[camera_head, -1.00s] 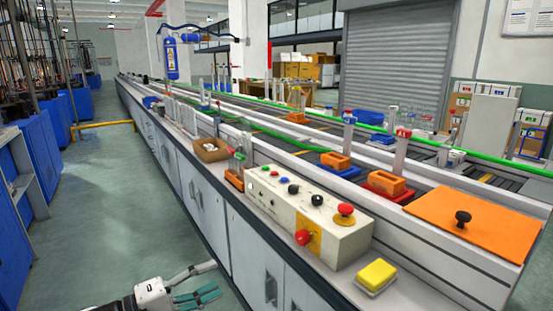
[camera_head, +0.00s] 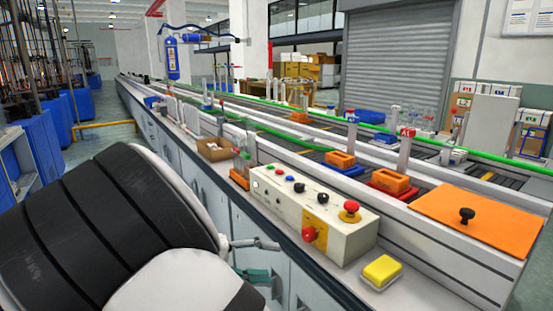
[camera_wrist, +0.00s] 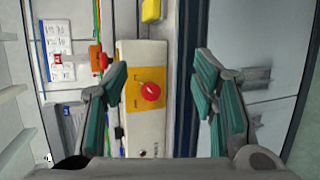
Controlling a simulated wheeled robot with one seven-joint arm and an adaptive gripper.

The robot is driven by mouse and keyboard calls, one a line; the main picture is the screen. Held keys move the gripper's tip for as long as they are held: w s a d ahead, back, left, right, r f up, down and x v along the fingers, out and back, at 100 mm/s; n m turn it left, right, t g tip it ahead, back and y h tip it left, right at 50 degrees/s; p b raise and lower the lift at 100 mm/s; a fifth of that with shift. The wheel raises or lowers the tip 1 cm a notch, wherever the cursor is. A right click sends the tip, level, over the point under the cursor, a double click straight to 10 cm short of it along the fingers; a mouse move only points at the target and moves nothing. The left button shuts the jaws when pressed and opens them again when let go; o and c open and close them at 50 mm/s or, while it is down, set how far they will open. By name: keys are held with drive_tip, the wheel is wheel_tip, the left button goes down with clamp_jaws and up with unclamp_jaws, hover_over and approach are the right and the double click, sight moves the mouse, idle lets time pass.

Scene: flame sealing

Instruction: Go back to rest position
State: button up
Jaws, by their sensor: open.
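My gripper (camera_head: 258,260) is at the lower middle of the head view, in front of the bench's cabinet doors. It is open and empty, with a wide gap between its fingers. In the wrist view my gripper (camera_wrist: 160,85) has one finger on each side of the control box (camera_wrist: 135,135) and its red knob (camera_wrist: 150,91), which show beyond it. I see no contact with them. My arm fills the lower left of the head view and hides part of the floor and bench front.
The control box (camera_head: 300,205) stands at the bench edge, with a yellow block (camera_head: 382,271) to its right. An orange plate (camera_head: 450,217) lies at right. A brown box (camera_head: 215,150) sits farther left.

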drive_tip(key=s+d+r+m+g+y, duration=0.1)
drive_tip(key=s+d+r+g+y, duration=0.35)
drive_tip(key=d, duration=0.55)
drive_tip(key=s+d+r+m+g+y, duration=0.2)
drive_tip(key=s+d+r+y, duration=0.25)
drive_tip(key=s+d, duration=0.4)
drive_tip(key=s+d+m+t+y, duration=0.1)
drive_tip(key=s+d+t+y, duration=0.1)
drive_tip(key=s, duration=0.8)
drive_tip(key=s+d+t+y, duration=0.2)
drive_tip(key=s+y, duration=0.1)
drive_tip(key=s, duration=0.7)
wheel_tip(320, 180, up, 23)
drive_tip(key=t+p, duration=0.3)
drive_tip(key=p, duration=1.8)
drive_tip(key=shift+w+a+f, duration=0.15)
drive_tip(key=shift+w, duration=0.2)
drive_tip(key=shift+c, duration=0.3)
